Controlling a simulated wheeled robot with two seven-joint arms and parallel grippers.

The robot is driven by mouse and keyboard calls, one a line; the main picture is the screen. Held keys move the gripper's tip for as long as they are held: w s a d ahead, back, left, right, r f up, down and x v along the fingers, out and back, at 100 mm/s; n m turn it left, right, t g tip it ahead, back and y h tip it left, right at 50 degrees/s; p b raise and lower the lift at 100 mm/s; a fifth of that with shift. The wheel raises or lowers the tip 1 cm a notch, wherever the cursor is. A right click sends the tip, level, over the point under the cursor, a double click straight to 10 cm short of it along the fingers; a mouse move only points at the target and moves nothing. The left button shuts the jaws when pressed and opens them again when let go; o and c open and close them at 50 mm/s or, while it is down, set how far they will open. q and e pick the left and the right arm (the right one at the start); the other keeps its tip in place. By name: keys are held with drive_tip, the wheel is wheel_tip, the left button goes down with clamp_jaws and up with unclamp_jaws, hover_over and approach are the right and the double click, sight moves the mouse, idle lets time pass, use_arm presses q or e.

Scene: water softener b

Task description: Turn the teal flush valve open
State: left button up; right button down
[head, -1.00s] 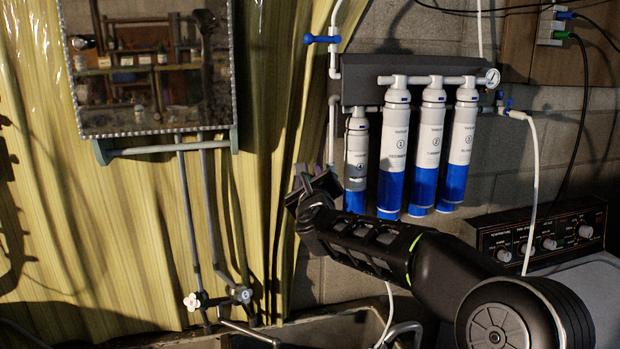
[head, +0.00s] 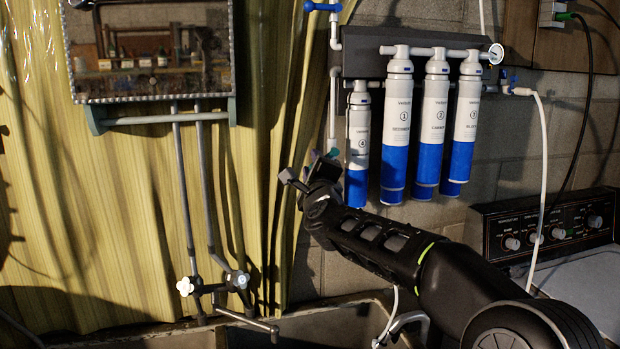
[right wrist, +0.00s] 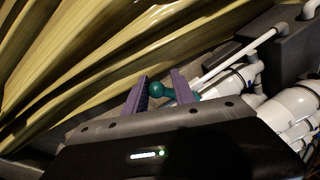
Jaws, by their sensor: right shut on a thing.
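The teal flush valve (right wrist: 159,88) shows in the right wrist view as a round-ended teal handle between the two purple fingers of my right gripper (right wrist: 159,79). The gripper is shut on it. In the head view my right gripper (head: 305,172) is at the lower left of the filter bank, and only a small teal bit of the valve (head: 333,153) shows beside it. The rest of the valve is hidden by the gripper. The left gripper is not in view.
White-and-blue filter cartridges (head: 397,125) hang just right of the gripper under a dark bracket (head: 362,64). A yellow curtain (head: 130,220) hangs at the left. A sink (head: 340,325) lies below, and a control panel (head: 550,228) stands at the right.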

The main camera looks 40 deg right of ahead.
drive_tip(key=d+f+n+b, duration=0.1)
drive_tip(key=n+b, duration=0.1)
drive_tip(key=b, duration=0.1)
drive_tip(key=d+n+b, duration=0.1)
drive_tip(key=n+b, duration=0.1)
drive_tip(key=n, duration=0.1)
drive_tip(key=s+d+f+n+t+b, duration=0.1)
drive_tip(key=n+b, duration=0.2)
drive_tip(key=shift+f+y+b, duration=0.3)
drive_tip(key=shift+y+b, duration=0.05)
drive_tip(key=shift+y, duration=0.05)
drive_tip(key=shift+s+r, duration=0.1)
drive_tip(key=shift+r, duration=0.2)
drive_tip(key=c, duration=1.1)
unclamp_jaws()
drive_tip(key=shift+o, duration=0.4)
drive_tip(key=shift+f, duration=0.15)
drive_tip(key=shift+f, duration=0.2)
drive_tip(key=shift+f, duration=0.1)
